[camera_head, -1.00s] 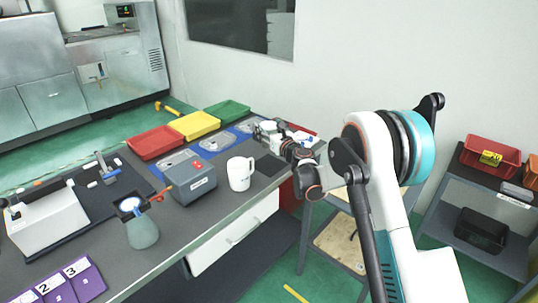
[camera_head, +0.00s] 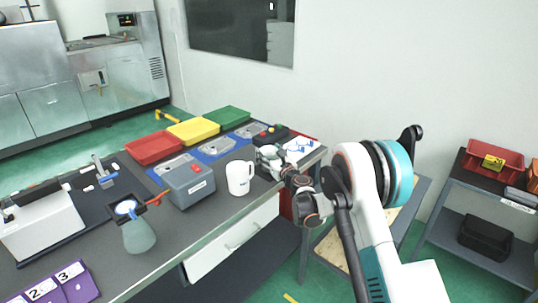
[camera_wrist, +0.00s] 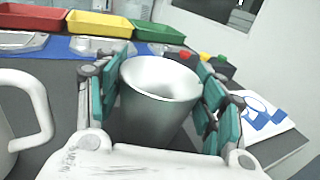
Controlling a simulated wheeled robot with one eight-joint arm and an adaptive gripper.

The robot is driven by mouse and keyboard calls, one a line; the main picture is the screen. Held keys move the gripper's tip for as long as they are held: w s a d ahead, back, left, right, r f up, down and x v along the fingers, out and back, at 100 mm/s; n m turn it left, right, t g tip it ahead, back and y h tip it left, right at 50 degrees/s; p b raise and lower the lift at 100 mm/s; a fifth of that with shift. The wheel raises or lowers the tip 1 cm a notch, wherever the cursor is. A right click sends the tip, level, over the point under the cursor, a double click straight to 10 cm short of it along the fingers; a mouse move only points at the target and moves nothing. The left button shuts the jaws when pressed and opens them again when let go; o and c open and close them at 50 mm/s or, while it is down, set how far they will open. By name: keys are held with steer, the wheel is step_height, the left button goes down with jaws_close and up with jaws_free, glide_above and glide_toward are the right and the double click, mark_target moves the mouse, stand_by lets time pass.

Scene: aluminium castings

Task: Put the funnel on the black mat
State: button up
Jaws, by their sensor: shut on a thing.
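The funnel (camera_wrist: 158,105), a shiny metal piece with a wide round mouth tapering downward, stands roughly upright between the teal pads of my gripper (camera_wrist: 163,88). My gripper is shut on it. In the head view my gripper (camera_head: 268,157) is low over the right end of the table, right of a white mug (camera_head: 240,177). The funnel's lower end is hidden, so I cannot tell whether it touches anything. A small black mat lies about here, now mostly hidden by my gripper. A larger dark mat (camera_head: 98,208) lies at the left of the table.
A black control box (camera_head: 271,134) with coloured buttons stands behind my gripper. A white sheet with blue marks (camera_head: 302,147) lies to the right. A grey box (camera_head: 188,182) and a flask (camera_head: 138,235) stand left of the mug. Red, yellow and green trays (camera_head: 153,148) line the back.

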steer(key=shift+f, duration=0.15)
steer(key=o, duration=1.1)
steer(key=shift+o, duration=0.2)
